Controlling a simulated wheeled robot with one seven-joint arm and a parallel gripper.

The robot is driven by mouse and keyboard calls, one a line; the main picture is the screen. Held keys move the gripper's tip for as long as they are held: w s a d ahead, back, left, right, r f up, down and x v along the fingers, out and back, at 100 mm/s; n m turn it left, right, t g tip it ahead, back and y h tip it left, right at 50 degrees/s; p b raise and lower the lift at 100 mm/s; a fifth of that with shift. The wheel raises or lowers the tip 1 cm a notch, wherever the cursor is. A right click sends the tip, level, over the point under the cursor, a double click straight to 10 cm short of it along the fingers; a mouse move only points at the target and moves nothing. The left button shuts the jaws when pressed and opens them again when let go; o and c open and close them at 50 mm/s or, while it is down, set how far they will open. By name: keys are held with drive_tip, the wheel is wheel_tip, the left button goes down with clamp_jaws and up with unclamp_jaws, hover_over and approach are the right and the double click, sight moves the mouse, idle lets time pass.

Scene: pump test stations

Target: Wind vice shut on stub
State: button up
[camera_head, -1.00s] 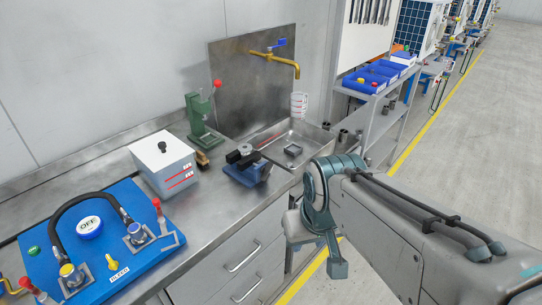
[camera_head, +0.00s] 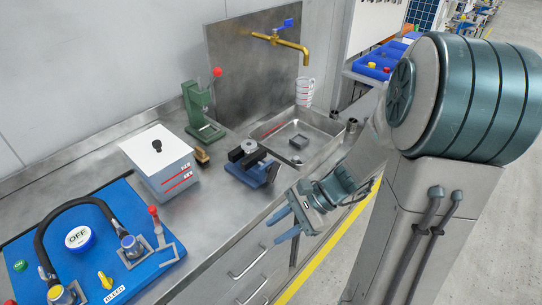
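The blue bench vice (camera_head: 262,174) with dark jaws stands on the steel bench, left of the sink. A grey round piece (camera_head: 250,146), perhaps the stub, shows at its jaws. I cannot tell whether the jaws touch it. The vice's winding handle is not clear at this size. My gripper (camera_head: 273,228) is in front of and below the vice in the picture, near the bench's front edge. Its two blue fingers are spread apart and empty, pointing left. It is apart from the vice.
A white box (camera_head: 157,160) with red stripes and a green press (camera_head: 201,115) stand left of the vice. A blue panel (camera_head: 40,232) with a hose lies at lower left. The sink (camera_head: 325,138) and brass tap (camera_head: 285,42) are behind right. Bare bench lies in front.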

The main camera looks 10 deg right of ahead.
drive_tip(key=w+d+f+m+t+y, duration=0.4)
drive_tip(key=w+m+t, duration=0.3)
drive_tip(key=m, duration=0.4)
drive_tip(key=m+t+h, duration=0.3)
drive_tip(key=m+t, duration=0.5)
drive_tip(key=m, duration=0.3)
approach(277, 173)
drive_tip(key=p+x, duration=0.2)
drive_tip(key=x, duration=0.7)
drive_tip(key=shift+w+a, duration=0.1)
drive_tip(key=shift+w, duration=0.2)
clamp_jaws()
